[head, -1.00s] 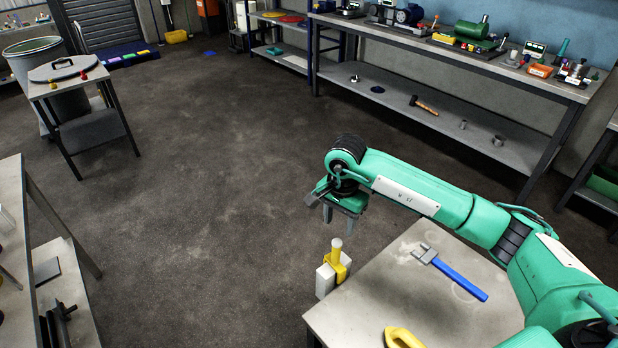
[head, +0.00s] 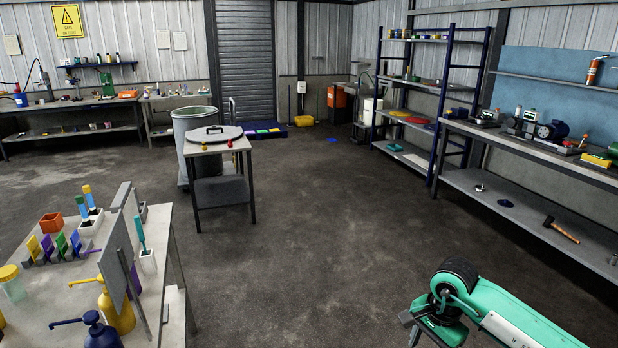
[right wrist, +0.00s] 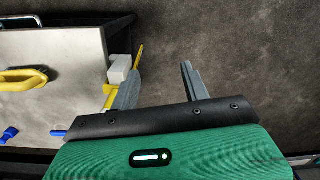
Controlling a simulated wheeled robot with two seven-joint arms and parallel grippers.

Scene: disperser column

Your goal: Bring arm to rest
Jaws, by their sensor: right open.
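My right arm, green, comes in from the lower right of the head view, with its gripper end (head: 412,322) partly cut off by the bottom edge. In the right wrist view my right gripper (right wrist: 161,88) has its two grey fingers apart, with nothing between them and dark floor behind. Its left finger overlaps the view of a white block (right wrist: 120,70) with a yellow part at the table's edge. I cannot tell whether they touch. My left gripper is not in view.
In the wrist view a pale table (right wrist: 60,50) at left carries a yellow handle-like thing (right wrist: 30,77) and a blue item (right wrist: 9,134). In the head view a cluttered bench (head: 60,290) stands lower left and a long workbench (head: 560,140) at right. The middle floor is clear.

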